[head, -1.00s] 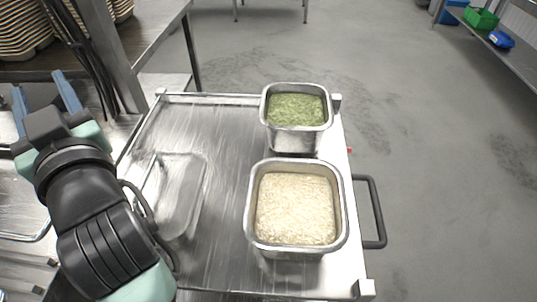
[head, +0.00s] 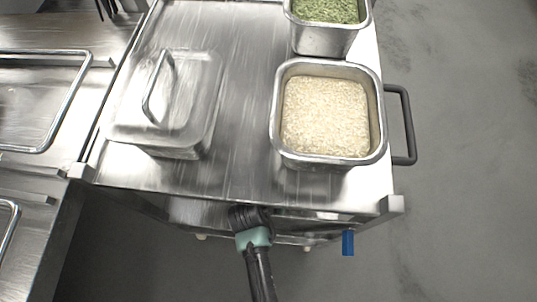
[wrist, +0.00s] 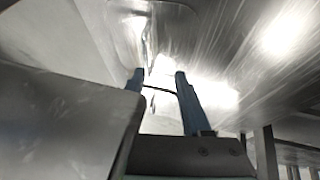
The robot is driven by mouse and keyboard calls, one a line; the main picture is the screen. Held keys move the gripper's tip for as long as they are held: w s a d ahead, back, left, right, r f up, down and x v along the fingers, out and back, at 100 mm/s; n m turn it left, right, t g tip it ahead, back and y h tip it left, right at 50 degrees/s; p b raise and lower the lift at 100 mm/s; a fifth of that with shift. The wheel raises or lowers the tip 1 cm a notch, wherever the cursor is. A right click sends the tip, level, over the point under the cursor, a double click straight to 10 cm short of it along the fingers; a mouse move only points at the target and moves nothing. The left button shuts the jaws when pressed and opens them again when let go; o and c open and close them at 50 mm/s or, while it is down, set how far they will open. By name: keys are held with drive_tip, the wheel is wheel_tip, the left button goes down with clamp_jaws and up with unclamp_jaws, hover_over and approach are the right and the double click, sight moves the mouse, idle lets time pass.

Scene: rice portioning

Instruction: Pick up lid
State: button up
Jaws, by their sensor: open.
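The lid (head: 188,104) is a shiny metal plate with a raised bar handle (head: 150,88).
A metal pan of rice (head: 278,128) stands right of the lid, and a pan of green food (head: 318,42) stands behind it. A dark cart handle (head: 409,125) sticks out at right. A steel counter (head: 85,105) lies at left. The cart top between lid and rice is clear.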

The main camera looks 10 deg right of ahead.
sight(300, 213)
drive_tip(key=d, duration=0.1)
drive_tip(key=d+f, duration=0.1)
drive_tip(key=d, duration=0.1)
drive_tip(key=shift+f+m+h+b, duration=0.15)
drive_tip(key=shift+m+h+b, duration=0.2)
drive_tip(key=shift+m+h, duration=0.05)
drive_tip(key=b+x, duration=0.1)
drive_tip(key=x, duration=0.2)
drive_tip(key=b+x, duration=0.2)
drive_tip(key=x, duration=0.1)
drive_tip(key=shift+w+a, duration=0.1)
drive_tip(key=shift+w, duration=0.3)
clamp_jaws()
drive_tip(key=shift+a+f, duration=0.1)
idle(0.4)
